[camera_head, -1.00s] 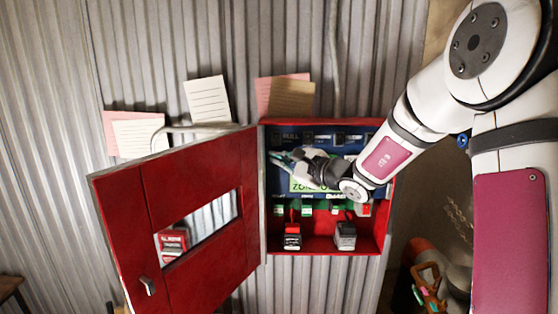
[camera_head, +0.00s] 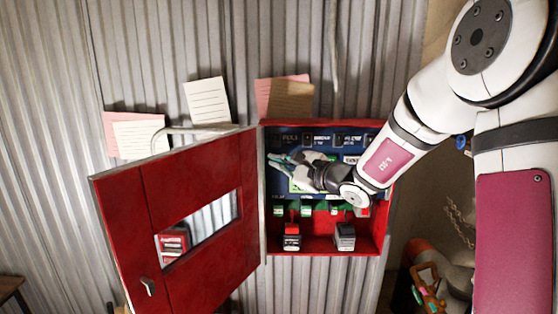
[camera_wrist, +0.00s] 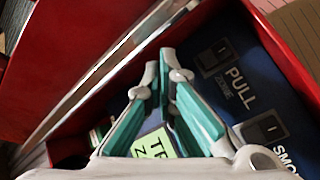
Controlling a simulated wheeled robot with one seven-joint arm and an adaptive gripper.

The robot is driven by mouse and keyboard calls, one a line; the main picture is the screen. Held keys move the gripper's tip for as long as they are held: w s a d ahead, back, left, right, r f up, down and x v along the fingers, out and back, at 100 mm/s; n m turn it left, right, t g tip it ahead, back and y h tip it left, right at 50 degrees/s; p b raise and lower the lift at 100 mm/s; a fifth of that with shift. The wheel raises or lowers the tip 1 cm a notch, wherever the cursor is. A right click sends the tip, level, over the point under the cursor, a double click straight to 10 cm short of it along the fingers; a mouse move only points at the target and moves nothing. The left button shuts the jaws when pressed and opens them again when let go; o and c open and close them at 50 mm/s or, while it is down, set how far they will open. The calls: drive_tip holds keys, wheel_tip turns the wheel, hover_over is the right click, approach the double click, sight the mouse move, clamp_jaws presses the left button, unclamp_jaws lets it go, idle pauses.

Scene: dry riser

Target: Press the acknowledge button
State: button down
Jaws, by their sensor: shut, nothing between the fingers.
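The red cabinet (camera_head: 325,249) is open on the corrugated wall, with a blue panel (camera_head: 345,127) inside. My gripper (camera_head: 272,160) is in front of the left part of this panel, in the cabinet's opening. In the wrist view my gripper (camera_wrist: 166,60) is shut, its teal-padded fingertips together and nothing between them. Switches marked "PULL" (camera_wrist: 214,57) and "SMO…" (camera_wrist: 264,128) show to the right of the fingers. A green label (camera_wrist: 155,145) shows partly behind them. I cannot pick out the acknowledge button; my gripper and wrist cover part of the panel.
The red door (camera_head: 175,225) with a window stands swung open to the left. Two small block-like devices, one red and black (camera_head: 292,237) and one grey (camera_head: 344,236), stand on the cabinet floor. Paper notes (camera_head: 207,100) hang above. Clutter (camera_head: 428,290) lies at lower right.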

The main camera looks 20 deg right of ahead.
drive_tip(key=shift+s, duration=0.1)
drive_tip(key=s, duration=0.1)
drive_tip(key=s+a, duration=0.1)
drive_tip(key=s, duration=0.1)
drive_tip(key=s+p, duration=0.1)
drive_tip(key=shift+s+a, duration=0.3)
idle(0.8)
